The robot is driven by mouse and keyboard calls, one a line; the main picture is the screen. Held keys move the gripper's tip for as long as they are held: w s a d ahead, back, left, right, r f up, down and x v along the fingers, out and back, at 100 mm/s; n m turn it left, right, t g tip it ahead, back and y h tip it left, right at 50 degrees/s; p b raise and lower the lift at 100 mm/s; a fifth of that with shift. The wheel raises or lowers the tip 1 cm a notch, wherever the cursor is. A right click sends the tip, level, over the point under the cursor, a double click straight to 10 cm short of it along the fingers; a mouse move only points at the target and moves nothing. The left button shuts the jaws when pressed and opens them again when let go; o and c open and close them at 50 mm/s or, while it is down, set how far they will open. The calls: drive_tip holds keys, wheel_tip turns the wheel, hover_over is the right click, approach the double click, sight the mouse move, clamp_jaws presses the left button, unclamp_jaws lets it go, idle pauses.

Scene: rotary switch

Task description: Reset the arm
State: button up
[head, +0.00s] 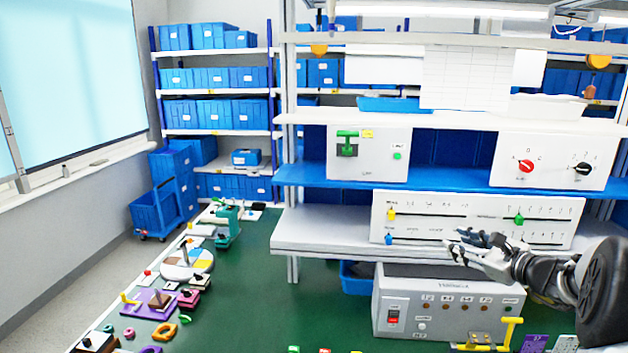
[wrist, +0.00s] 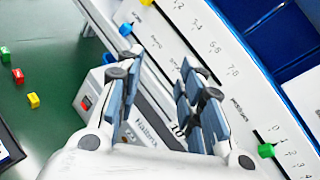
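My arm (head: 548,275) reaches in from the right edge of the head view. My gripper (head: 465,243) is in front of the white slider panel (head: 450,211), pointing left. In the wrist view my gripper (wrist: 157,72) has its fingers apart with nothing between them. The white rotary switch box (head: 510,180) stands on the blue shelf at upper right, with a red knob (head: 525,166) and a black knob (head: 582,168). My gripper is below and left of these knobs, apart from them.
A grey power box (head: 395,290) with a red switch sits below my gripper. A box with a green switch (head: 348,143) stands on the shelf at left. Small coloured parts (head: 160,303) line the green table's left edge. The table's middle (head: 270,300) is mostly clear.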

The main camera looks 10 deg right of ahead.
drive_tip(key=s+a+r+n+g+y, duration=0.1)
drive_tip(key=s+a+n+g, duration=0.3)
drive_tip(key=a, duration=0.5)
drive_tip(key=s+a+r+n+g+y, duration=0.1)
drive_tip(key=s+a+n, duration=0.45)
drive_tip(key=a, duration=0.45)
drive_tip(key=s+a+n+g, duration=0.3)
drive_tip(key=s+a+n, duration=0.25)
drive_tip(key=a, duration=0.35)
drive_tip(key=s+f+n+g+h, duration=0.1)
drive_tip(key=s+f+n+h, duration=0.1)
drive_tip(key=s+n, duration=0.4)
drive_tip(key=s+a+f+n+g+h, duration=0.1)
drive_tip(key=s+f+n+h, duration=0.2)
drive_tip(key=s, duration=1.4)
drive_tip(key=n+h, duration=0.1)
drive_tip(key=n, duration=0.2)
drive_tip(key=shift+s+a+f+n, duration=0.2)
drive_tip(key=shift+a+n, duration=0.05)
drive_tip(key=shift+n, duration=0.15)
drive_tip(key=shift+d, duration=0.15)
